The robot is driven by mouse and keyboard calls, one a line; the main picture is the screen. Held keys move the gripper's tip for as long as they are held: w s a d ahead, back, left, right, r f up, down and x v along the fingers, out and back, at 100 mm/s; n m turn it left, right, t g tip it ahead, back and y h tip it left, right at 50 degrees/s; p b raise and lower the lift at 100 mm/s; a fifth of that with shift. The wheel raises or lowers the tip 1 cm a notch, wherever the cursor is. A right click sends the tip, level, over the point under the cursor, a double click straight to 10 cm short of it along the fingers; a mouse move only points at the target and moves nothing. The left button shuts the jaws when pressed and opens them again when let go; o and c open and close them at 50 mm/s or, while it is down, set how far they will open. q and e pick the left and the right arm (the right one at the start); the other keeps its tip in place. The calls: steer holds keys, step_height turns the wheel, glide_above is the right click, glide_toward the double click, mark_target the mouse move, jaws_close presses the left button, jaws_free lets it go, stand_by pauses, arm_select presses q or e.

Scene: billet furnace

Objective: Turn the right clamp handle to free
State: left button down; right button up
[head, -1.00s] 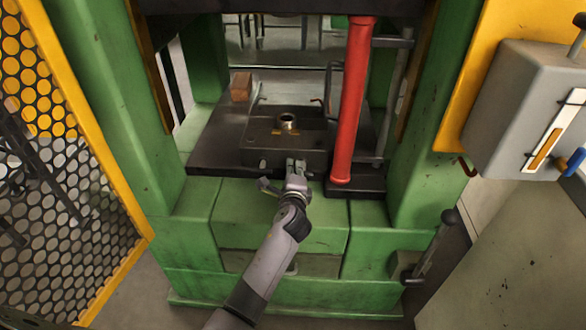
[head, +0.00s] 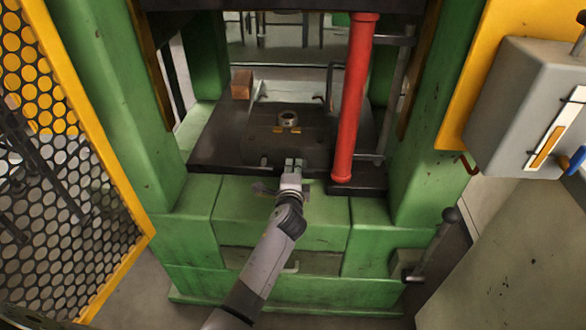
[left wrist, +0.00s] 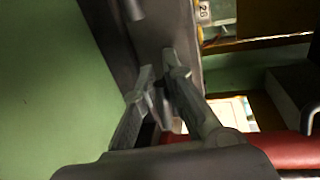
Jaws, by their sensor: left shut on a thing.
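The black bed (head: 225,140) of the green press carries a metal ring (head: 288,119) with two small brass-coloured pieces (head: 287,130) in front of it. At the bed's front edge, a small clamp handle (head: 263,162) shows on the left. My left gripper (head: 293,163) is at that edge to its right, shut on the right clamp handle, which it mostly hides in the head view. In the left wrist view, the fingers (left wrist: 165,95) close around a small grey piece, the right clamp handle (left wrist: 166,112). My right gripper is not in view.
A red column (head: 354,100) stands close to the right of my gripper. A brown block (head: 242,85) sits at the bed's back left. Green posts, a yellow mesh guard (head: 75,180) and a grey control box (head: 525,105) flank the press.

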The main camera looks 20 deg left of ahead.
arm_select(q)
steer(key=shift+s+d+f, duration=0.1)
steer(key=shift+d+f, duration=0.25)
steer(key=shift+f, duration=0.05)
stand_by(0.5)
steer(key=c, duration=1.8)
jaws_free()
steer(key=shift+r, duration=0.1)
steer(key=shift+o, duration=1.1)
steer(key=shift+d+r, duration=0.1)
steer(key=shift+a+r, duration=0.1)
steer(key=shift+a, duration=0.1)
steer(key=shift+s+d, duration=0.1)
steer(key=shift+s, duration=0.25)
steer(key=v, duration=1.1)
steer(key=shift+d, duration=0.1)
